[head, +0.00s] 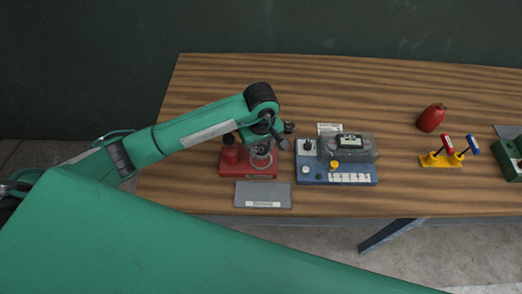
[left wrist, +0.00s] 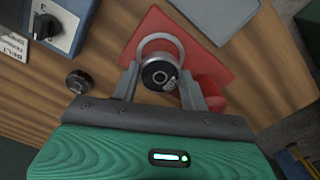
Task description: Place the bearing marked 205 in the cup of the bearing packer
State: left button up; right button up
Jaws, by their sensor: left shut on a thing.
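The bearing packer has a red base (head: 235,172), a clear round cup (head: 262,160) and a dark red knob post (head: 230,152). In the left wrist view its red plate (left wrist: 207,40) and the pale cup rim (left wrist: 160,38) show behind the fingers. My left gripper (head: 272,138) is over the packer, and its fingers (left wrist: 160,85) are shut on a dark round bearing (left wrist: 159,73). The bearing has white marking that I cannot read surely. It overlaps the cup in view; its height over it is unclear. My right gripper is not in view.
Another dark bearing (left wrist: 77,81) lies on the table beside the packer, also in the head view (head: 289,127). A grey labelled plate (head: 263,202) lies in front. A blue instrument box (head: 337,176) stands right. A red bottle (head: 431,118) and yellow stand (head: 437,160) are farther right.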

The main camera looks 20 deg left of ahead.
aim_at(261, 150)
pick_arm(q)
notch_tip(261, 150, down, 3)
jog(key=shift+f+p, duration=0.1)
jog(key=shift+p, duration=0.35)
jog(key=shift+f, duration=0.1)
